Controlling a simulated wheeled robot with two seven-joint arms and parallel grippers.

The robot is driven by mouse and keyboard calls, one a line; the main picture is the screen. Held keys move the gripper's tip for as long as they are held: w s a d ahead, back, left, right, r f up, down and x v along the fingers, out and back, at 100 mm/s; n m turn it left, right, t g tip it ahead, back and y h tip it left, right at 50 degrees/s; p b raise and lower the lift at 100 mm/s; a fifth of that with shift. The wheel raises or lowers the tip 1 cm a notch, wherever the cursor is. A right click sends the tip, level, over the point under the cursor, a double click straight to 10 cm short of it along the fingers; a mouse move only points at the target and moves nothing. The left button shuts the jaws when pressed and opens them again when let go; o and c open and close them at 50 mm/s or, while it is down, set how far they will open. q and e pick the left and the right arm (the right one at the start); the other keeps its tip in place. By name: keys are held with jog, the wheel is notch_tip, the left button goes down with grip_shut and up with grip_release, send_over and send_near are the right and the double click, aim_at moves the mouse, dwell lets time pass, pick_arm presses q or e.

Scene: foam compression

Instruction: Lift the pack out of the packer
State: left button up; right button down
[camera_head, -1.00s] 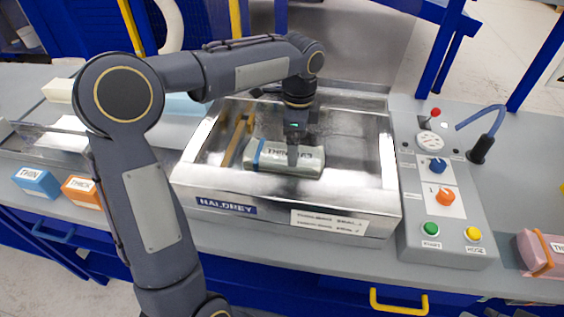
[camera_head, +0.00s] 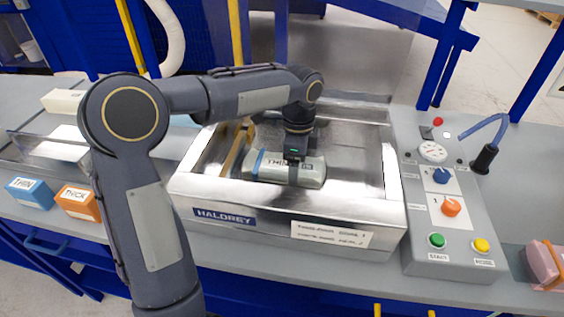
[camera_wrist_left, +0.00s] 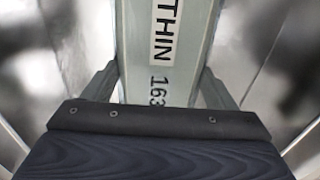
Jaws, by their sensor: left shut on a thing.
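The pack (camera_head: 308,172) is a pale grey-green wrapped block with a blue band and a THIN label. It lies inside the open metal packer (camera_head: 270,228), below the rim. My left gripper (camera_head: 293,178) reaches down into the packer and is shut on the pack, across its middle. In the left wrist view the pack (camera_wrist_left: 182,75) runs between the two fingers, one along each long side, with THIN and 163 readable. The fingertips are partly hidden by the pack and the gripper body. My right gripper is not in view.
A control panel (camera_head: 455,215) with knobs, buttons and a gauge stands right of the packer. A blue THIN box (camera_head: 30,192) and an orange THICK box (camera_head: 77,203) sit at left. A pink pack (camera_head: 545,262) lies at far right. A wooden bar (camera_head: 234,150) is inside the packer.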

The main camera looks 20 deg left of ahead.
pick_arm(q)
jog(key=shift+r, duration=0.15)
jog(key=shift+r+p, duration=2.35)
jog(key=shift+p, duration=0.05)
jog(key=shift+r, duration=0.15)
jog(key=shift+r+p, duration=2.3)
jog(key=shift+r, duration=0.1)
notch_tip(320, 180, up, 5)
jog(key=p, duration=0.4)
jog(key=shift+p, duration=0.3)
jog(key=shift+f, duration=0.1)
